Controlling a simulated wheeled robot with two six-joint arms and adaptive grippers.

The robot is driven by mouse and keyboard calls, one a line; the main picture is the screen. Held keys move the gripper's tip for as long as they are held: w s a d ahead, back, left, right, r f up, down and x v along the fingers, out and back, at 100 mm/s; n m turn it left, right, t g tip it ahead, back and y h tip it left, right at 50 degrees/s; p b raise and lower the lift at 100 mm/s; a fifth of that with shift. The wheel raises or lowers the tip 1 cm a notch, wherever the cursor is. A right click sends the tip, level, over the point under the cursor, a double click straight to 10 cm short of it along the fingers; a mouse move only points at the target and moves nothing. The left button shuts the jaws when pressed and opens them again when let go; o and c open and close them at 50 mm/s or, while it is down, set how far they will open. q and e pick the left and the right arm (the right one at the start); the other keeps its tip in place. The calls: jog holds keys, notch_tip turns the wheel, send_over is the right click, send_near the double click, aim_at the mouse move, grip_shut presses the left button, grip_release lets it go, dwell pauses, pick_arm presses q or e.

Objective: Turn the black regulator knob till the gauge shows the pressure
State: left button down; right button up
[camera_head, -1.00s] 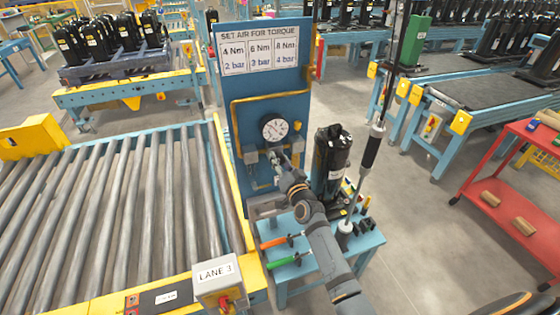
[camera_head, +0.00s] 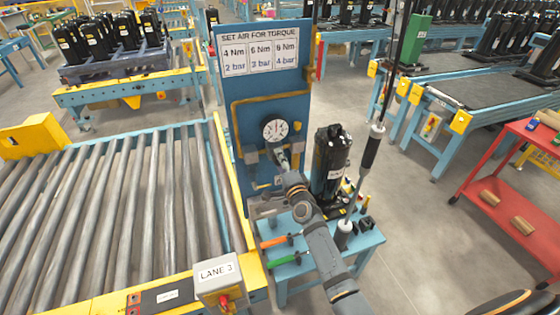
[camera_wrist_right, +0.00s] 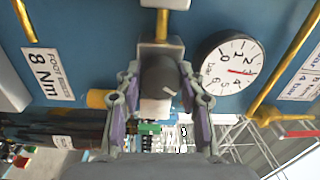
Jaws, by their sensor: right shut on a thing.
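The black regulator knob (camera_wrist_right: 160,76) sits under a brass pipe on the blue panel (camera_head: 243,103), with a pale mark on its face. My right gripper (camera_wrist_right: 160,84) is shut on the knob, one finger on each side; in the head view the gripper (camera_head: 285,162) is just below the gauge, and the knob is mostly hidden. The round white gauge (camera_wrist_right: 229,66) is right of the knob in the wrist view, its red needle near the 3; it also shows in the head view (camera_head: 275,130). A sign (camera_head: 260,54) pairs 4, 6 and 8 Nm with 2, 3 and 4 bar. My left gripper is out of view.
A black compressor (camera_head: 330,160) stands right of my arm on a small blue table (camera_head: 362,243). Orange and green handled tools (camera_head: 283,260) lie on its near left side. A roller conveyor (camera_head: 120,205) fills the left, and a red cart (camera_head: 485,190) stands at right.

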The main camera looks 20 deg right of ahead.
jog(key=shift+m, duration=1.1)
jog(key=o, duration=1.2)
jog(key=shift+c, duration=0.2)
jog(key=shift+s, duration=0.1)
jog(key=s, duration=1.1)
jog(key=shift+s+d+f, duration=0.2)
jog(key=shift+s, duration=0.15)
jog(key=shift+s, duration=0.1)
